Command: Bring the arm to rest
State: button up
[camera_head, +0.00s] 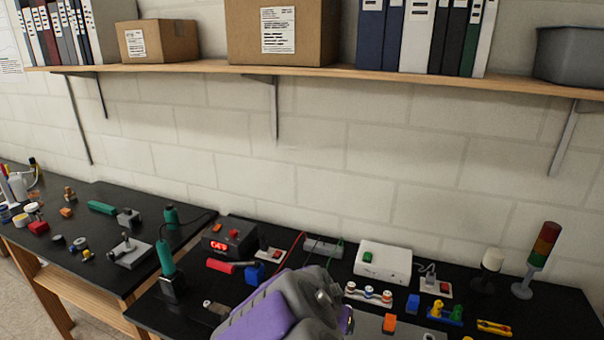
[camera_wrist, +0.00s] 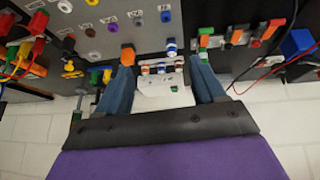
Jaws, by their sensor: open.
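My gripper (camera_wrist: 164,72) shows in the wrist view with its two blue-grey fingers spread wide apart and nothing held between them. Behind the gap stand the white box with a green button (camera_wrist: 165,97) and a row of small spools (camera_wrist: 160,68). The wrist picture appears upside down. In the head view my purple and grey arm reaches over the front of the black bench (camera_head: 205,285) at the bottom middle. The fingers cannot be made out there. Whether the fingers touch anything on the bench cannot be told.
Near my arm stand the white box (camera_head: 383,262), an orange block (camera_head: 389,323), a blue block (camera_head: 255,273) and a soldering iron stand (camera_head: 172,288). A signal tower (camera_head: 540,255) stands at right. A wooden shelf (camera_head: 200,67) runs above. The wall between is clear.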

jog(key=s+d+r+n+g+y, duration=0.1)
jog(key=s+d+r+g, duration=0.1)
jog(key=s, duration=0.9)
jog(key=s+d+r+n+g+y, duration=0.1)
jog(key=s+d+r+n+g, duration=0.1)
jog(key=s, duration=0.8)
jog(key=s+d+r+n+g+y, duration=0.1)
jog(key=s+d+r+g, duration=0.1)
jog(key=s, duration=0.9)
jog(key=shift+s+d+r+n+g, duration=0.3)
jog(key=shift+d+r+g, duration=0.1)
jog(key=shift+d, duration=0.1)
